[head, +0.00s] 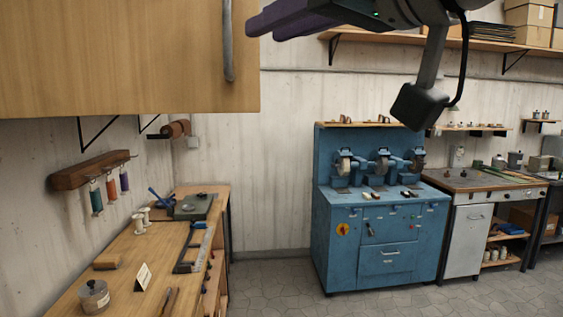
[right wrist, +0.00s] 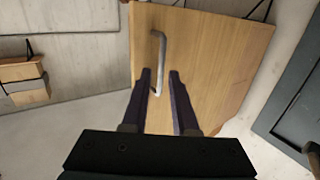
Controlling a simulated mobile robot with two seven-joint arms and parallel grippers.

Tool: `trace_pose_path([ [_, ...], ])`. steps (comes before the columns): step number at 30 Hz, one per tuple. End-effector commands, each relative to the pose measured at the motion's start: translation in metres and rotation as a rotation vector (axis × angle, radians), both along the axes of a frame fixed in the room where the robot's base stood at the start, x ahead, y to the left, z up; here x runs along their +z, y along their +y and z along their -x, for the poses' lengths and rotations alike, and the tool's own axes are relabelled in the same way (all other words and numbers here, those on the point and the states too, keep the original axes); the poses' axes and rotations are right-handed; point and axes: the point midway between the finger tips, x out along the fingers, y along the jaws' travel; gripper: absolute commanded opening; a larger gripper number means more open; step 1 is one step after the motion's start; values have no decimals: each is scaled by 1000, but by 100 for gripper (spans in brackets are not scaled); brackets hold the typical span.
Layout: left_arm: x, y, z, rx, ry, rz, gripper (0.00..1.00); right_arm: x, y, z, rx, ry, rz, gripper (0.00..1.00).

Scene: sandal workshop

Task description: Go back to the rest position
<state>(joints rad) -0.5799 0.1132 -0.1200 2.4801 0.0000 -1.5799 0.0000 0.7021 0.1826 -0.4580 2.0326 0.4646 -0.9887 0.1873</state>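My right gripper (head: 262,27) shows at the top of the head view, its purple fingers pointing left. In the right wrist view its two fingers (right wrist: 160,73) are spread apart with nothing held between them. A wooden cabinet door (head: 110,60) with an upright metal handle (head: 227,42) fills the upper left of the head view. The fingertips are just right of the handle there, with a small gap in the picture. In the right wrist view the handle (right wrist: 160,50) appears ahead, between the lines of the fingers. My left gripper is in neither view.
A wooden workbench (head: 120,268) with tools, spools and a jar (head: 94,296) runs along the left wall. A blue machine cabinet (head: 340,240) and a grey-fronted bench (head: 467,240) stand at the back right. A wall shelf (head: 420,39) is behind my right arm. The tiled floor (head: 270,285) between is clear.

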Motion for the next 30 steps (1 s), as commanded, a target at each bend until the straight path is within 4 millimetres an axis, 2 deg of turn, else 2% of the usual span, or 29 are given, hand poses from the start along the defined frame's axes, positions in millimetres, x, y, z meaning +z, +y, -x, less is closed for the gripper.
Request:
trace_pose_path([
  [4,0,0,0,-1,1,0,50,-85,-25,12,-82,181,55,27],
  [7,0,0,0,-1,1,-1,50,-155,-53,36,-159,344,122,27],
  [9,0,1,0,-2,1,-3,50,-202,-73,61,-213,464,176,27],
  [12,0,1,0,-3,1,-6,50,-257,-101,104,-279,625,256,27],
  [15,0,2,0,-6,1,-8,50,-296,-126,146,-331,761,328,27],
  [21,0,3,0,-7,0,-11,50,-342,-164,226,-404,983,456,27],
  [25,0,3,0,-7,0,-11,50,-359,-185,275,-440,1112,534,27],
  [26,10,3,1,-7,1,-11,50,-349,-188,279,-444,1121,541,27],
  [27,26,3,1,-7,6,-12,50,-331,-186,275,-443,1111,537,27],
  [30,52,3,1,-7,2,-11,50,-306,-186,274,-442,1110,536,27],
])
